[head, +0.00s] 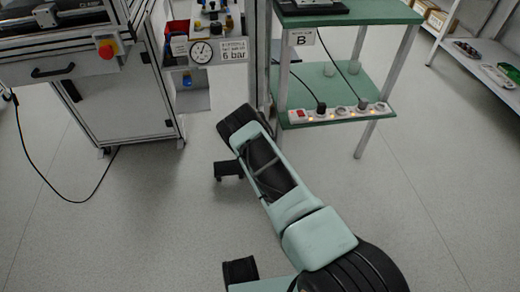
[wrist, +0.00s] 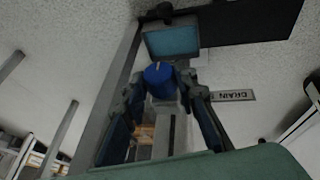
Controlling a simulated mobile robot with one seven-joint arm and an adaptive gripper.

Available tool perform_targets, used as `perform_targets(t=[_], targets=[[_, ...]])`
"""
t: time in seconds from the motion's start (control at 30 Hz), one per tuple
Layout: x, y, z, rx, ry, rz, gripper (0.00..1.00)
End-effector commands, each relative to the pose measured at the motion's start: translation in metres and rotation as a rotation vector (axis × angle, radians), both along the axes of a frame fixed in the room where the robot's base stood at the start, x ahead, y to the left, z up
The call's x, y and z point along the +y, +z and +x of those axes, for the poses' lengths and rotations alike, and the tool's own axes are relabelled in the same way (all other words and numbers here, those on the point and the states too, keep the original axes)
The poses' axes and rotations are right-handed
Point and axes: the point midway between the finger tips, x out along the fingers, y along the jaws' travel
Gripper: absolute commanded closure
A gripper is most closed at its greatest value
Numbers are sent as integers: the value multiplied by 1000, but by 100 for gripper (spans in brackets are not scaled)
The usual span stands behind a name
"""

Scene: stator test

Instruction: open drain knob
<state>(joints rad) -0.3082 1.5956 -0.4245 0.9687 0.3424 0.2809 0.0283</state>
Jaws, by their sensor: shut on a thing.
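The drain knob (wrist: 160,80) is a blue round cap with a pale mark on its top, in the middle of the wrist view. A DRAIN label (wrist: 233,96) sits to its right, its lettering upside down. My gripper (wrist: 163,88) has one dark finger on each side of the knob and is shut on it. A grey body with a teal face (wrist: 173,41) is just beyond the knob.
A pressure gauge (head: 202,52) and a 6 bar sign (head: 233,51) are on the panel at upper centre. A green shelf stand (head: 300,18) with a lit power strip (head: 340,112) stands to the right. A machine cabinet (head: 120,95) is at left.

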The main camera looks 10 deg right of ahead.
Motion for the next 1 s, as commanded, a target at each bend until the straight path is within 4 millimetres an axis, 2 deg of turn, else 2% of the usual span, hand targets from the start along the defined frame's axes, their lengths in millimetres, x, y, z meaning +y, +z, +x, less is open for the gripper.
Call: perform_targets(t=[0.03, 0.17, 0.57, 0.77, 1.0], targets=[[-2, -2, -3, 8, -2, -2, 70], [-1, -2, -2, 6, -2, -1, 56], [1, 5, -1, 1, 0, 0, 56], [6, 24, -9, 0, -1, 1, 56], [13, 58, -24, 1, 1, 2, 56]])
